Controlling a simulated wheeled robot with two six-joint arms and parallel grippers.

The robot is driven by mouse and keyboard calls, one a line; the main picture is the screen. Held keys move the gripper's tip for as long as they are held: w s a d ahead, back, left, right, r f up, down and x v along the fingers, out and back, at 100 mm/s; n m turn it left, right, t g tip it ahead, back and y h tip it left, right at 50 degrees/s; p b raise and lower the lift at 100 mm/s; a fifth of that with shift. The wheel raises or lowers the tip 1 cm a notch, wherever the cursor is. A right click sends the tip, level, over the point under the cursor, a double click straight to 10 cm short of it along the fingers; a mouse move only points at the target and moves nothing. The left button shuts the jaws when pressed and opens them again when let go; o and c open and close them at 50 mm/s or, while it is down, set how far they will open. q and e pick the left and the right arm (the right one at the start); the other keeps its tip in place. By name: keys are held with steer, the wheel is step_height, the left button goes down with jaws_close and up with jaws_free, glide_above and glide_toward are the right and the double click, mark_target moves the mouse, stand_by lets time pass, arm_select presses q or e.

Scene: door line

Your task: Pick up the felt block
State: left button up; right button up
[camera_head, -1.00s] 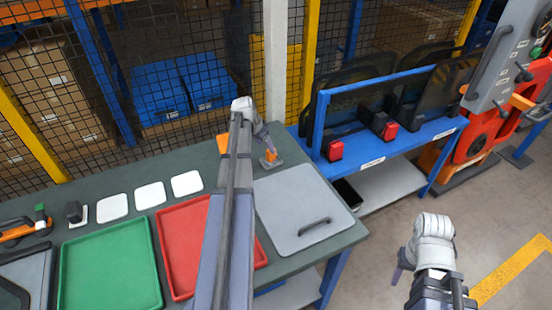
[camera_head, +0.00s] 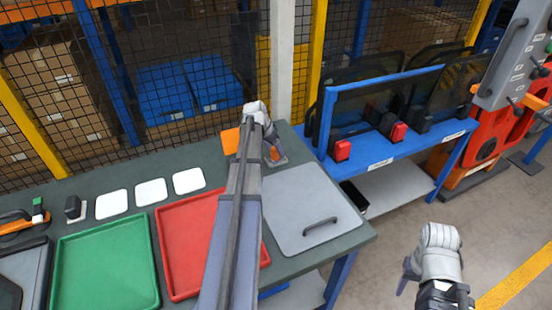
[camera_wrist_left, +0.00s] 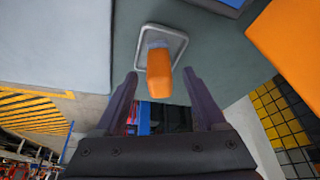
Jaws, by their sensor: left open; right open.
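An orange block with a grey band (camera_wrist_left: 159,75), which I take to be the felt block, stands in a small grey rimmed tray (camera_wrist_left: 176,42) in the left wrist view. In the head view a bit of its orange (camera_head: 275,154) shows at the bench's far right corner, mostly hidden by my gripper. My left gripper (camera_wrist_left: 160,73) is open, with one finger on each side of the block and gaps visible; it also shows in the head view (camera_head: 277,150). My right gripper (camera_head: 408,277) is empty over the floor at the right.
A larger orange box (camera_head: 231,141) stands just left of the left gripper; it also shows in the wrist view (camera_wrist_left: 290,45). A grey lidded panel (camera_head: 300,195), a red tray (camera_head: 180,240) and a green tray (camera_head: 105,270) lie on the bench. A mesh fence rises behind.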

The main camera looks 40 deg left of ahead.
arm_select(q)
steer(key=b+x, duration=0.1)
steer(key=x, duration=0.1)
steer(key=shift+w+f+b, duration=0.15)
steer(key=shift+f+b, duration=0.2)
steer(key=shift+f, duration=0.05)
arm_select(e)
step_height(320, 180, down, 2)
steer(key=shift+f, duration=0.25)
arm_select(q)
steer(key=shift+r, duration=0.1)
jaws_close()
